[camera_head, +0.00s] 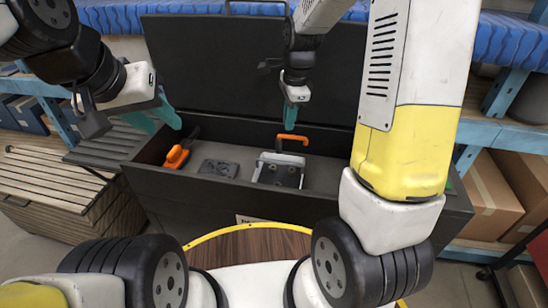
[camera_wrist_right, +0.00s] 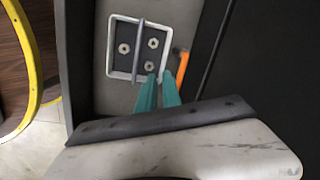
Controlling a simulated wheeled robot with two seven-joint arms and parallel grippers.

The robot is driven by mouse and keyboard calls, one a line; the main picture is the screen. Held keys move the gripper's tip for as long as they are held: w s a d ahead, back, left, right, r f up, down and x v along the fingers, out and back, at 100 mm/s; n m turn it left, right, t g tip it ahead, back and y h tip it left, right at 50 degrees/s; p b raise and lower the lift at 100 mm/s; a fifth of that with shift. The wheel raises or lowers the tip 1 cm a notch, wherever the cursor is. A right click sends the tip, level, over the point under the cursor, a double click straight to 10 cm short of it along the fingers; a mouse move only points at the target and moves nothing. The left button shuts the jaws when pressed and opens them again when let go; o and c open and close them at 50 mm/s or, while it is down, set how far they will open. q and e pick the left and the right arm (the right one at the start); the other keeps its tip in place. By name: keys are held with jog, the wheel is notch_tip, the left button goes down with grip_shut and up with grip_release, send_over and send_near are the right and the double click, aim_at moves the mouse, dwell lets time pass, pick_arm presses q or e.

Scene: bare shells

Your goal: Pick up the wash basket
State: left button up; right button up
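The wash basket seems to be the shallow, white-rimmed tray (camera_head: 262,160) with a bar handle, in the middle of the open dark chest. In the right wrist view, the basket (camera_wrist_right: 122,65) holds several nuts, and its bar crosses the top. My right gripper (camera_head: 290,127) points down just behind the basket; its teal fingers (camera_wrist_right: 160,78) lie close together, with nothing seen between them, near the basket's rim. Whether they touch it I cannot tell. My left gripper (camera_head: 160,122) has its fingers apart and empty, above the chest's left end.
An orange-handled tool (camera_head: 177,156) and a dark plate (camera_head: 219,168) lie left of the basket in the chest (camera_head: 330,172). An orange handle (camera_head: 292,138) stands behind the basket. The raised lid (camera_head: 215,70) is behind. A slatted box (camera_head: 60,180) stands left, cardboard boxes (camera_head: 490,195) right.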

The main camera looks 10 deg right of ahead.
aim_at(284, 157)
jog(key=w+f+m, duration=0.1)
jog(key=f, duration=0.5)
jog(key=w+f+m+g, duration=0.1)
jog(key=f+m, duration=0.1)
jog(key=f, duration=0.3)
jog(key=w+f+m, duration=0.1)
jog(key=f+m, duration=0.1)
jog(key=f, duration=0.4)
jog(key=shift+w+a+f+h, duration=0.25)
jog(key=shift+w+f+h, duration=0.05)
jog(key=shift+h, duration=0.1)
grip_shut()
jog(key=shift+r, duration=0.15)
dwell(0.5)
